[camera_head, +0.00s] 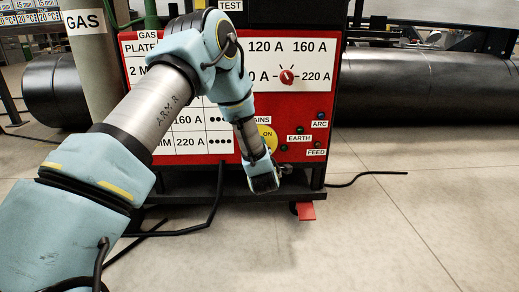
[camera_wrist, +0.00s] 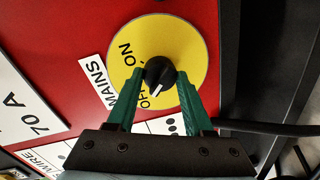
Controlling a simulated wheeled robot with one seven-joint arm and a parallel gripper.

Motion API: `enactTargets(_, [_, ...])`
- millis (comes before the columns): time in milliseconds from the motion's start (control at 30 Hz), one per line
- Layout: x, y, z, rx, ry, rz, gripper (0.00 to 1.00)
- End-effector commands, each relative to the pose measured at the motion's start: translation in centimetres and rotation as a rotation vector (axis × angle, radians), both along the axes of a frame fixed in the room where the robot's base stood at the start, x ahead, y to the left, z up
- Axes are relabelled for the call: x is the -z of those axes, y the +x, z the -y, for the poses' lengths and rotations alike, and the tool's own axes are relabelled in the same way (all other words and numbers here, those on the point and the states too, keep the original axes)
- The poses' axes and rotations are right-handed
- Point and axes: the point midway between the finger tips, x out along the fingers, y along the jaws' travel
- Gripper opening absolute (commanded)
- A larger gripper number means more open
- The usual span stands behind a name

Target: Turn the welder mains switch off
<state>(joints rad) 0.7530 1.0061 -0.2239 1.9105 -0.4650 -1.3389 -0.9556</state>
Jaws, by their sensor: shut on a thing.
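The mains switch is a black knob (camera_wrist: 160,73) with a white pointer mark, on a round yellow plate (camera_wrist: 190,45). ON is printed at the plate's upper left in the wrist view. Letters that look like OFF lie lower, partly covered by a finger. The pointer mark faces down and slightly left in that view, near those lower letters. My gripper (camera_wrist: 160,78) has its green fingers on both sides of the knob and is shut on it. In the head view my arm hides the knob, and part of the yellow plate (camera_head: 267,132) shows.
The red welder panel (camera_head: 310,105) carries a current dial (camera_head: 287,76) above and small EARTH, ARC and FEED lamps to the right. A black cable (camera_head: 365,177) runs along the floor. Large dark pipes (camera_head: 430,88) lie behind.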

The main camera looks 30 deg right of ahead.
Motion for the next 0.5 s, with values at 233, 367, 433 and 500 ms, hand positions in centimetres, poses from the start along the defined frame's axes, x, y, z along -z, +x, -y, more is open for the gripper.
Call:
enactTargets(233, [0.12,-0.04,-0.04,0.000,-0.035,-0.019,0.00])
enactTargets(367, [0.11,-0.04,-0.03,0.001,-0.039,-0.021,0.00])
enactTargets(433, [0.11,-0.04,-0.03,0.001,-0.039,-0.021,0.00])
enactTargets(500, [0.12,-0.04,-0.03,0.000,-0.039,-0.021,0.00])
